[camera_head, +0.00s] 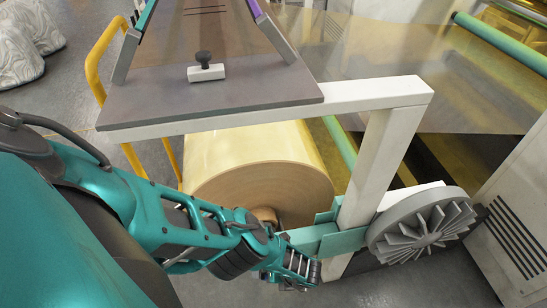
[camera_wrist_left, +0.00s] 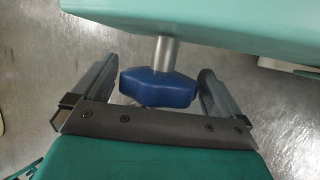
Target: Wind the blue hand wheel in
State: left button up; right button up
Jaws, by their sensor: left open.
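The blue hand wheel (camera_wrist_left: 158,87) is a faceted blue knob on a short metal shaft (camera_wrist_left: 165,53) below a teal block (camera_wrist_left: 220,22) in the left wrist view. My left gripper (camera_wrist_left: 159,72) is open, with one finger on each side of the wheel and a gap showing at each side. In the head view my left gripper (camera_head: 303,267) is low, by the teal bracket (camera_head: 342,242) on the white post. The wheel is hidden in the head view. My right gripper is not in view.
A large yellow-brown tape roll (camera_head: 265,190) sits behind my left arm. A grey finned wheel (camera_head: 420,230) is right of the white post (camera_head: 378,165). A grey shelf (camera_head: 250,95) carries a small black-knobbed block (camera_head: 206,71). Grey floor (camera_head: 410,292) shows below.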

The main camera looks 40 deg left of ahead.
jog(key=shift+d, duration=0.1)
pick_arm(q)
jog(key=c, duration=0.8)
jog(key=g+y+b, duration=0.1)
jog(key=b, duration=0.4)
jog(key=shift+w+f+m+g+y, duration=0.1)
jog(key=shift+f+m+g+y, duration=0.2)
jog(key=shift+f+g+y, duration=0.1)
jog(key=shift+c, duration=0.2)
jog(key=shift+y+b, duration=0.3)
jog(key=shift+b, duration=0.2)
jog(key=shift+r+g+b, duration=0.25)
jog(key=shift+g+b, duration=0.15)
jog(key=shift+b, duration=0.05)
jog(key=shift+r, duration=0.15)
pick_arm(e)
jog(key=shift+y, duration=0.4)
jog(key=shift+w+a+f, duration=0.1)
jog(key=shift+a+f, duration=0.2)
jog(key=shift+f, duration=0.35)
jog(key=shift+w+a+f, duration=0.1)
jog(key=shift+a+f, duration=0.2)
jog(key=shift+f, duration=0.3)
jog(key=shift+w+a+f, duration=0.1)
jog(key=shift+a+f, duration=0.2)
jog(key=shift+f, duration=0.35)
